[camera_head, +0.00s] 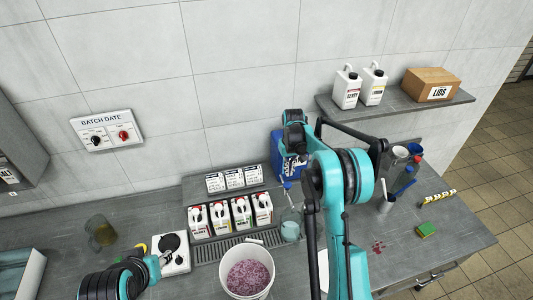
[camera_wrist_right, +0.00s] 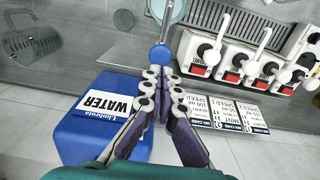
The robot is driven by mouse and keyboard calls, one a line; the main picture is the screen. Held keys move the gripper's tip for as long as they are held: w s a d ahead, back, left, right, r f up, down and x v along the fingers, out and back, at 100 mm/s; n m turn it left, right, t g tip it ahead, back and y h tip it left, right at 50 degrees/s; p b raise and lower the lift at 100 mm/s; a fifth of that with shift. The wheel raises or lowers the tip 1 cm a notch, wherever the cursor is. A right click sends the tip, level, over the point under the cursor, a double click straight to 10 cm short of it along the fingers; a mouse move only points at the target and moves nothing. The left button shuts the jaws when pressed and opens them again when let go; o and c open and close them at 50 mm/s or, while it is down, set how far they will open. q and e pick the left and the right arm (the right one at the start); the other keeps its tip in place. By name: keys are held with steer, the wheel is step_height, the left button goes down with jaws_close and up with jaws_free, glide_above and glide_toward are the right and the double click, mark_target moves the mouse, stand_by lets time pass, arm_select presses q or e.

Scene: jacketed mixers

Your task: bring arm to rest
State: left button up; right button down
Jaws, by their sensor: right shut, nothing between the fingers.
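Part of my left arm (camera_head: 150,268) shows at the lower left of the head view, beside a white device with a black round top (camera_head: 172,252).
A white bucket of pink material (camera_head: 234,282) is at the front. A wall shelf (camera_head: 415,105) is to the right. The right counter has open patches.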

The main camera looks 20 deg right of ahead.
steer(key=s+a+r+t+b, duration=0.1)
steer(key=s+a+t+b, duration=0.35)
steer(key=s+b, duration=1)
steer(key=s+a+f+t+b, duration=0.1)
steer(key=s+a+f+b, duration=0.1)
steer(key=s+f+b, duration=0.5)
steer(key=s+a+f+t+b, duration=0.1)
steer(key=s+a+f+b, duration=0.2)
steer(key=s+f+b, duration=0.5)
steer(key=s, duration=0.3)
steer(key=shift+a+f+t, duration=0.2)
steer(key=shift+t, duration=0.15)
